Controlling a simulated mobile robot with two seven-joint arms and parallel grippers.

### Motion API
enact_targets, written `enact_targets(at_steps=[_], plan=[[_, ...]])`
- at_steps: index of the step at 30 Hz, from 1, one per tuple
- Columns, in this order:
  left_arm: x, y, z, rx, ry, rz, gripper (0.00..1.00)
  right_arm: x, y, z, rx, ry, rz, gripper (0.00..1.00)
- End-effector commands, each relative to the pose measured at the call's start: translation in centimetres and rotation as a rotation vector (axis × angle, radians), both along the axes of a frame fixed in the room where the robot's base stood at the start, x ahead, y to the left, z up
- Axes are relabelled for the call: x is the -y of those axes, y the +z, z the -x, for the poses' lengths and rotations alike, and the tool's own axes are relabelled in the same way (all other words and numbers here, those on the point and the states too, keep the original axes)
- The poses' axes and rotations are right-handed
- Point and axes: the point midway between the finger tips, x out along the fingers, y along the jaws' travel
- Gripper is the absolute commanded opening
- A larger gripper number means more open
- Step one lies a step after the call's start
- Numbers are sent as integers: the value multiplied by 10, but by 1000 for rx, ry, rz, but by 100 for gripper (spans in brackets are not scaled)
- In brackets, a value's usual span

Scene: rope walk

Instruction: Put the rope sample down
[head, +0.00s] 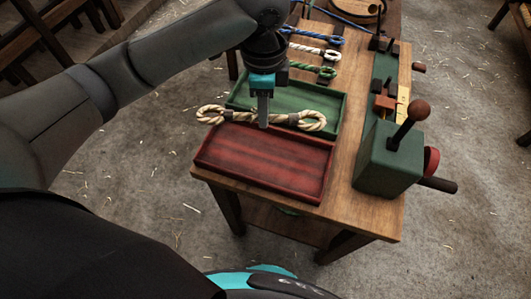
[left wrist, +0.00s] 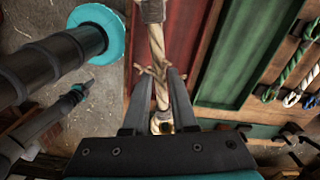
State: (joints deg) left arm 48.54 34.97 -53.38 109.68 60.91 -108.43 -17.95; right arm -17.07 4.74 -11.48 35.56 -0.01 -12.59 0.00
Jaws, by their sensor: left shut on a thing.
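The rope sample (head: 228,114) is a beige twisted rope with a loop at each end and dark bindings. My left gripper (head: 263,122) is shut on its middle, pointing down. The rope lies crosswise over the border between the red tray (head: 262,163) and the green tray (head: 335,115) behind it. In the left wrist view the rope (left wrist: 157,45) runs between the two fingers (left wrist: 153,75), in front of the red tray (left wrist: 190,35). I cannot tell exactly how high it is above the trays. Both trays look empty. My right gripper is not seen.
The trays stand on a wooden bench (head: 345,195). Blue (head: 315,37), white (head: 315,51) and green (head: 312,68) rope samples lie behind the green tray. A green machine with a knobbed lever (head: 385,160) stands at the right. Straw-strewn floor (head: 460,220) surrounds the bench.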

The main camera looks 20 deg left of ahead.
Motion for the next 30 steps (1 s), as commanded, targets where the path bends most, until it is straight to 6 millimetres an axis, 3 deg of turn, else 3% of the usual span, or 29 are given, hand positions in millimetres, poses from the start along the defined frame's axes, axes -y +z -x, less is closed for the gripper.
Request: enact_targets(at_steps=[6,10,24,30], plan=[[6,22,-11,2,-219,-2,0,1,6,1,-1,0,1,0],[7,17,-12,0,-262,-3,0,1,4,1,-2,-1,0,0],[6,-103,-11,-3,-262,-4,0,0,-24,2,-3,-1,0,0],[6,-130,-12,2,-263,-3,0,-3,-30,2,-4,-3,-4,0]])
